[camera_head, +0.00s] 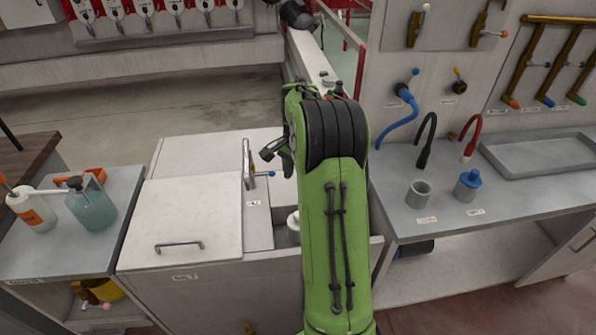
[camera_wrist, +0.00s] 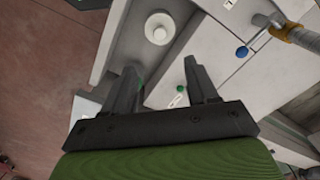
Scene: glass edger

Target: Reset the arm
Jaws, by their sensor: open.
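My green arm reaches forward over the middle cabinet in the head view. My gripper (camera_wrist: 165,92) shows in the wrist view, with its two dark fingers spread apart and nothing between them. In the head view a dark part at the arm's far end (camera_head: 276,146) shows, but the fingertips cannot be made out clearly. Below the gripper is the light cabinet top with a recess holding a white round object (camera_wrist: 159,28). A metal tap with a blue-tipped lever (camera_wrist: 241,52) stands beside it, apart from the fingers.
A left side table (camera_head: 50,262) holds a spray bottle (camera_head: 92,205) and a white bottle (camera_head: 32,210). The right bench (camera_head: 445,228) carries a grey cup (camera_head: 419,194), a blue-capped jar (camera_head: 468,185), a tray (camera_head: 540,158) and hoses. A panel with tools stands behind. The white lid (camera_head: 185,220) is bare.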

